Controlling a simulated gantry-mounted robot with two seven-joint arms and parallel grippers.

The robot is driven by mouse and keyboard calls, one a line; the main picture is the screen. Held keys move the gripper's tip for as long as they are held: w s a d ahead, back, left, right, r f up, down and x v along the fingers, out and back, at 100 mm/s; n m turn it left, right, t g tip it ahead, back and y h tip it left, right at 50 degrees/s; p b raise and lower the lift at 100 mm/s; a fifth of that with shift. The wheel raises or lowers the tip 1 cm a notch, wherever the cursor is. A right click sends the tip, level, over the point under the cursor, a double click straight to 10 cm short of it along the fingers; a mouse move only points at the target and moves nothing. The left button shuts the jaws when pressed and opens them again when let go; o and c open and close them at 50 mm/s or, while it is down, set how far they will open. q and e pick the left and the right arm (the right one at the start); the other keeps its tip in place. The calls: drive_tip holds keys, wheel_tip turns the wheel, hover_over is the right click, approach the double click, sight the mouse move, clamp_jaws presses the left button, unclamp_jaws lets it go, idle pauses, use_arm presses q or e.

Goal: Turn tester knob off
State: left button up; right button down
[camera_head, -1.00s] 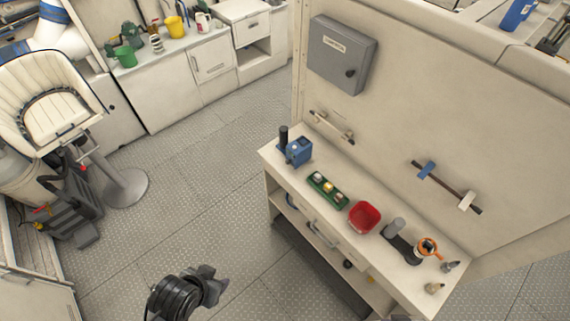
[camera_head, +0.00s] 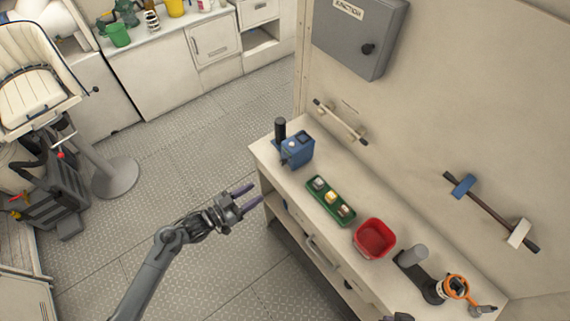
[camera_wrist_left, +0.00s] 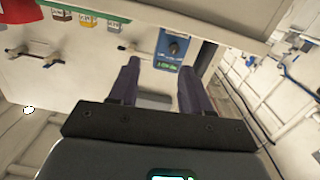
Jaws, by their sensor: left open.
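The tester, a blue box (camera_head: 297,150), stands at the far left end of the bench. In the left wrist view the tester (camera_wrist_left: 160,50) shows its face, with a dark round knob (camera_wrist_left: 175,47) above a small green display. I cannot read the knob's setting. My left gripper (camera_head: 251,195) is open and empty, in front of the bench and apart from the tester. In the wrist view its two dark fingers (camera_wrist_left: 158,68) point toward the tester, with the knob beyond them.
On the bench (camera_head: 270,160) are a green tray of small blocks (camera_head: 321,208), a red bin (camera_head: 376,230) and an orange-ringed item (camera_head: 456,287). A grey junction box (camera_head: 350,40) and a rail (camera_head: 340,122) are on the wall. The floor before the bench is clear.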

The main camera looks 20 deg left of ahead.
sight(281, 163)
use_arm(q)
drive_tip(key=shift+m+t, duration=0.3)
drive_tip(key=shift+t, duration=0.1)
drive_tip(key=w+d, duration=0.1)
drive_tip(key=w, duration=0.3)
drive_tip(key=w+d+b, duration=0.1)
drive_tip(key=w+d, duration=0.1)
drive_tip(key=w, duration=0.2)
drive_tip(key=w+d+r, duration=0.1)
drive_tip(key=w, duration=0.3)
drive_tip(key=shift+w+d, duration=0.25)
use_arm(e)
drive_tip(key=f, duration=0.1)
drive_tip(key=s+f, duration=0.1)
drive_tip(key=f, duration=0.1)
use_arm(q)
drive_tip(key=shift+c, duration=0.5)
clamp_jaws()
use_arm(e)
drive_tip(key=shift+r, duration=0.1)
